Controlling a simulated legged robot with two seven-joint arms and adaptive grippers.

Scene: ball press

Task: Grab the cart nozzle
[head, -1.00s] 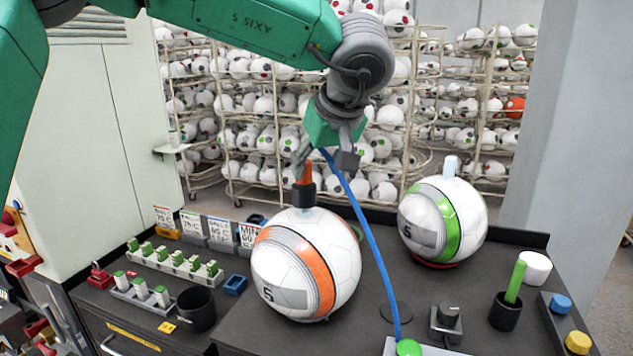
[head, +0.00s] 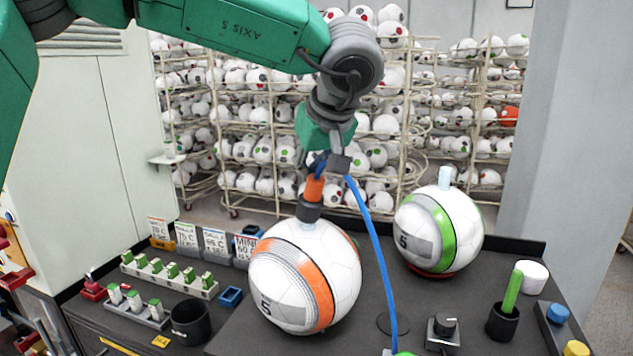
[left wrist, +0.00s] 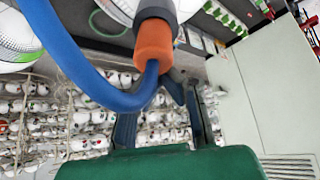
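The nozzle (head: 313,189) has an orange tip above a dark collar. It stands upright on top of the white ball with the orange band (head: 305,275). A blue hose (head: 377,250) runs from the nozzle's top down to the bench. My left gripper (head: 328,163) is right at the nozzle's upper end, beside the hose. In the left wrist view the orange nozzle (left wrist: 154,45) lies just beyond the fingers. The fingers (left wrist: 155,110) stand apart with a gap between them, and I see no grip on the nozzle. My right gripper is not in view.
A ball with a green band (head: 438,230) stands to the right. A black cup with a green stick (head: 503,320), a knob (head: 443,330) and a white cylinder (head: 532,276) are on the bench. Green-topped rows (head: 170,273) are at left. Ball racks (head: 270,120) stand behind.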

